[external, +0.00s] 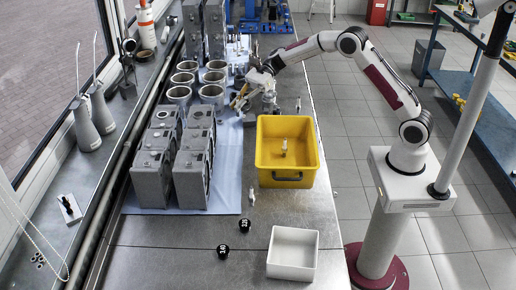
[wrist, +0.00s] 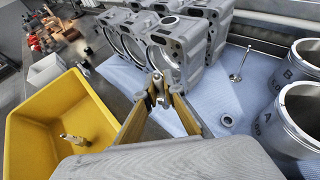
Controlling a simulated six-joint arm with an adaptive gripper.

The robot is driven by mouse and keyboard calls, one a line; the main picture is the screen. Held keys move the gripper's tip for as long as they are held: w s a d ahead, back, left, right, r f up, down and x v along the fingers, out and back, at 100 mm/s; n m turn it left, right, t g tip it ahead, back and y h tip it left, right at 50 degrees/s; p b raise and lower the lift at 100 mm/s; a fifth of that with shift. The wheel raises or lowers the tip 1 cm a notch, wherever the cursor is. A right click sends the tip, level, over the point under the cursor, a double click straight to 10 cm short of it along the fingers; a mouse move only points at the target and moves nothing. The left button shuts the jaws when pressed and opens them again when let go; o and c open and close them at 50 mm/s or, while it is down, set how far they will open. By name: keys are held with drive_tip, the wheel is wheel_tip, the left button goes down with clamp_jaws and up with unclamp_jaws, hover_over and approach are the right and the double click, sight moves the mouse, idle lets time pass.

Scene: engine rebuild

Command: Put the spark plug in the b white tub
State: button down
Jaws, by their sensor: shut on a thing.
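My gripper (external: 240,99) is over the blue sheet, left of the yellow bin. In the wrist view its fingers (wrist: 157,98) are closed on a small metal part (wrist: 158,86); I cannot tell clearly whether it is a spark plug. A small pale part with a metal end, like a spark plug, stands in the yellow bin (external: 284,147); it also shows in the wrist view (wrist: 73,138). The white tub (external: 292,253) stands on the bench nearer the camera than the bin and looks empty. It also shows at the upper left of the wrist view (wrist: 45,69). No letter is readable on it.
The yellow bin (external: 261,155) lies between my gripper and the white tub. Grey engine blocks (external: 189,177) and metal cylinders (external: 179,94) stand on the blue sheet. Two black numbered balls (external: 223,251) sit left of the tub. A valve (wrist: 240,65) and a ring (wrist: 228,121) are on the sheet.

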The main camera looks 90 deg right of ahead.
idle(0.3)
drive_tip(key=s+a+r+n+g+y, duration=0.1)
drive_tip(key=a+n+g+y, duration=0.15)
drive_tip(key=a, duration=1.45)
drive_tip(key=s+a+n+g+y, duration=0.1)
drive_tip(key=a+n+g, duration=0.2)
drive_tip(key=a, duration=1.3)
drive_tip(key=s+a+n+g, duration=0.2)
drive_tip(key=s+a, duration=0.6)
drive_tip(key=a, duration=0.5)
drive_tip(key=s+a+n+g, duration=0.2)
drive_tip(key=s+a, duration=0.6)
drive_tip(key=a, duration=0.6)
drive_tip(key=shift+f+n+g, duration=0.15)
drive_tip(key=shift+n+g, duration=0.2)
drive_tip(key=shift+g, duration=0.5)
drive_tip(key=shift+h, duration=0.25)
wheel_tip(320, 180, down, 6)
drive_tip(key=shift+f, duration=0.15)
